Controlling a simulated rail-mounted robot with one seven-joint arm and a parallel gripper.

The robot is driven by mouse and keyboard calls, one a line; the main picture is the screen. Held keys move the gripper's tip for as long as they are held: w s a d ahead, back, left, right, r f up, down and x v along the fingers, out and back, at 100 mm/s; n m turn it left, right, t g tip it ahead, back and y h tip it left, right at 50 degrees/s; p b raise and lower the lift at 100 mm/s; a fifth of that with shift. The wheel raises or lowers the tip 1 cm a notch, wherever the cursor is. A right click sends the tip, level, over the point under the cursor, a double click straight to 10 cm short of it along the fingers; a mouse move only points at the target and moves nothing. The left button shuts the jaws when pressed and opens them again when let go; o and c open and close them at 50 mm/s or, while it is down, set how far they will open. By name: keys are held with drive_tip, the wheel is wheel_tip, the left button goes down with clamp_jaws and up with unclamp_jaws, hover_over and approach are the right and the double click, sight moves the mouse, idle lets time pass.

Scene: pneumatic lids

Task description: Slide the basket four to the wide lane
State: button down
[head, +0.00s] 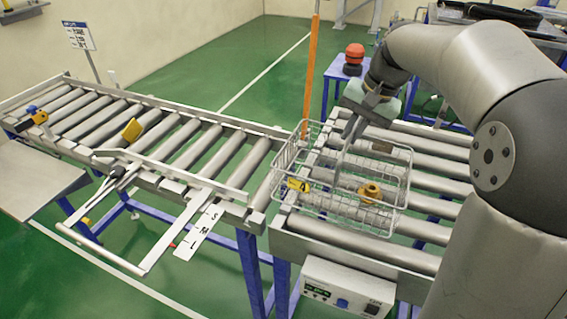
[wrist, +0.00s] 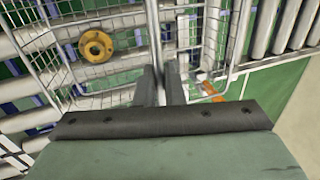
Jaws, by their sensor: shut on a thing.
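The wire basket (head: 345,205) stands on the right roller conveyor (head: 300,225), near its left end. It has a yellow tag (head: 299,185), whose marking is too small to read, and a brass flanged part (head: 369,191) inside. My gripper (head: 352,122) is over the basket's far side. In the wrist view my gripper (wrist: 160,85) is shut on the basket's thin grey handle bar (wrist: 154,30); the brass part (wrist: 96,46) shows at upper left. The left conveyor (head: 150,130) has a long guide rail (head: 175,170) and a scale plate (head: 200,232) with letters.
A narrow gap separates the two conveyors. An orange post (head: 310,75) stands behind it. A control box (head: 345,285) hangs at the right conveyor's front. A red-topped object (head: 354,54) sits on a blue stand.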

drive_tip(key=s+d, duration=0.2)
drive_tip(key=d, duration=0.4)
drive_tip(key=shift+s+d, duration=0.35)
idle(0.4)
drive_tip(key=shift+r, duration=0.1)
drive_tip(key=shift+s+d, duration=0.45)
drive_tip(key=shift+d, duration=0.65)
drive_tip(key=shift+s+d, duration=0.4)
drive_tip(key=shift+d, duration=0.7)
drive_tip(key=shift+s+d, duration=0.45)
drive_tip(key=shift+d, duration=0.65)
drive_tip(key=c, duration=1.5)
unclamp_jaws()
drive_tip(key=shift+o, duration=0.2)
